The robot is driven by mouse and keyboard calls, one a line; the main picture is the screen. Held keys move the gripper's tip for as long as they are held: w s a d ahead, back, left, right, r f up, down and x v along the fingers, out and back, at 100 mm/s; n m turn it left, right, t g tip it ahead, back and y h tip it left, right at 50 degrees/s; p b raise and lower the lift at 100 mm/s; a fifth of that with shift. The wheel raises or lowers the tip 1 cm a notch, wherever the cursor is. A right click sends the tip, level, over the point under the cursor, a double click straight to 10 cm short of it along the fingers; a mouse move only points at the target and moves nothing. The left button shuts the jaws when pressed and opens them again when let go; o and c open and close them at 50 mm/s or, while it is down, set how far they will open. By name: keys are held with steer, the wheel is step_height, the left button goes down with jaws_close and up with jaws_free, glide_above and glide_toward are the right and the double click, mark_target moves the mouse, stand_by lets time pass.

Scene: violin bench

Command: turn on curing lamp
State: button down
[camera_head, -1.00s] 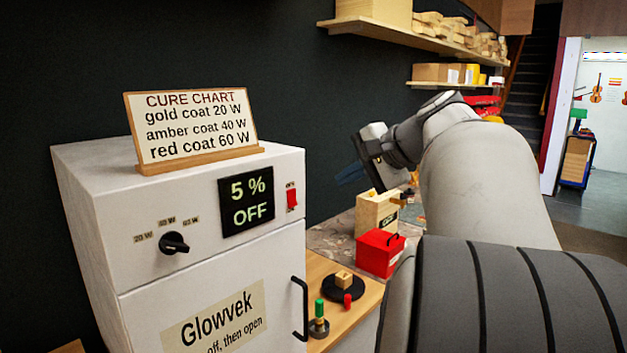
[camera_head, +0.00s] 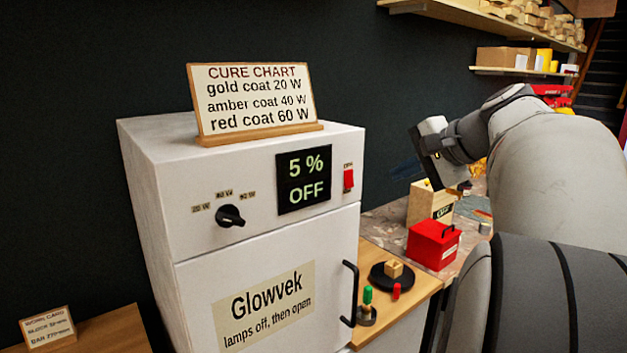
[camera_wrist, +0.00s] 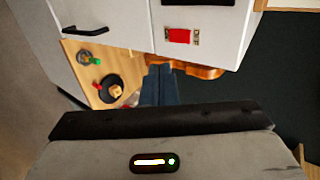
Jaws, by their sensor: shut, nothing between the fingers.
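The white curing cabinet (camera_head: 270,250) labelled Glowvek stands at the left centre of the head view. Its display (camera_head: 303,180) reads "5 %" and "OFF". A red rocker switch (camera_head: 348,179) sits right of the display; it also shows in the wrist view (camera_wrist: 180,36). A black dial (camera_head: 230,216) with several watt marks is left of the display. A cure chart (camera_head: 256,98) stands on top. My gripper (camera_wrist: 158,72) is shut and empty, its blue fingers near the cabinet but apart from the switch. In the head view it is right of the cabinet.
The cabinet door has a black handle (camera_head: 349,293). A work card (camera_head: 49,327) stands at lower left. Shelves are on the wall.

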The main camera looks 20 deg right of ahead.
glide_toward(351, 185)
step_height(351, 185, down, 3)
steer(key=shift+w+a+f+p, duration=0.15)
steer(key=shift+w+a+p, duration=0.15)
steer(key=shift+w, duration=0.5)
steer(key=shift+w+a+f+p, duration=0.15)
steer(key=shift+w+a+p, duration=0.2)
steer(key=shift+w, duration=0.5)
steer(key=shift+w+a+f+p, duration=0.15)
steer(key=shift+w+a+p, duration=0.15)
steer(key=shift+w, duration=0.5)
steer(key=shift+a+f+b, duration=0.1)
steer(key=shift+f+b, duration=0.05)
steer(key=shift+b, duration=0.15)
steer(key=shift+r, duration=0.2)
